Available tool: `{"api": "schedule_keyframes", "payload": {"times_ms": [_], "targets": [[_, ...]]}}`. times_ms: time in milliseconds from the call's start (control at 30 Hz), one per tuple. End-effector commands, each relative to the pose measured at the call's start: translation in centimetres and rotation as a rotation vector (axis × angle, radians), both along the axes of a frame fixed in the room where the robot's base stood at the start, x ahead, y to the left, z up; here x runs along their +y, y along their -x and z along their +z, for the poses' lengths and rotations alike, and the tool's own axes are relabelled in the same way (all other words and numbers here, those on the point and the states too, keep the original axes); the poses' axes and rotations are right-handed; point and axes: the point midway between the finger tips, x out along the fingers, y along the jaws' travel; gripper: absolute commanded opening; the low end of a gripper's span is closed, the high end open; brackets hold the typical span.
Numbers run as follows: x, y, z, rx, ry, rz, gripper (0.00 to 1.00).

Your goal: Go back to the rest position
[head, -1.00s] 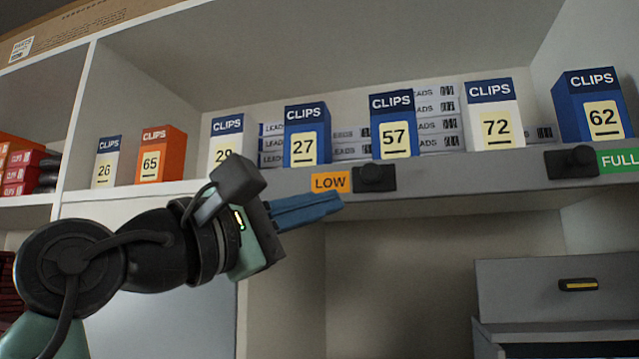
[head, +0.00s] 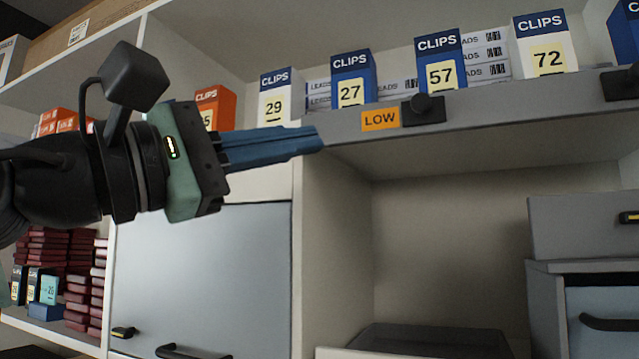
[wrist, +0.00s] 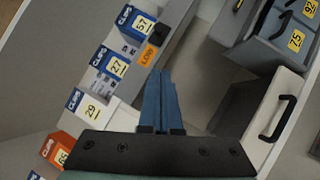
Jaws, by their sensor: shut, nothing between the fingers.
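My gripper (head: 318,140) shows at the left of the head view, its blue fingers pointing right. The fingers are shut together with nothing between them. Their tips appear close to the front edge of the grey shelf (head: 345,133), left of the orange LOW label (head: 380,119); I cannot tell whether they touch it. In the wrist view the shut fingers (wrist: 160,75) point up past the row of CLIPS boxes.
CLIPS boxes numbered 29 (head: 275,98), 27 (head: 352,80), 57 (head: 440,62) and 72 (head: 545,45) stand on the shelf. A black knob (head: 422,108) sticks out of its edge. Grey drawer units (head: 575,225) stand lower right. An open bay (head: 450,220) lies below the shelf.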

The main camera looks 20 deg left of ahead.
Motion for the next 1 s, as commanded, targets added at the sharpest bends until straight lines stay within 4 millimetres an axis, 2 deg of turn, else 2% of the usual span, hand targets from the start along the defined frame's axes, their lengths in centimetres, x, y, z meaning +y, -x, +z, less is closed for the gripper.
{"api": "schedule_keyframes", "payload": {"times_ms": [233, 267, 367, 500, 633, 767, 900, 1000], "targets": [[0.0, 0.0, 0.0, 0.000, 0.001, 0.001, 0.00], [-0.2, -0.4, -0.5, -0.011, -0.011, 0.012, 0.00], [-1.2, -2.0, -2.5, -0.087, -0.096, 0.096, 0.00], [-3.9, -4.7, -7.0, -0.275, -0.333, 0.325, 0.00], [-7.2, -5.3, -10.7, -0.461, -0.614, 0.585, 0.00], [-10.4, -3.6, -13.9, -0.620, -0.911, 0.855, 0.00], [-13.4, 0.0, -16.2, -0.748, -1.214, 1.129, 0.00], [-14.7, 2.6, -17.2, -0.800, -1.380, 1.284, 0.00]]}}
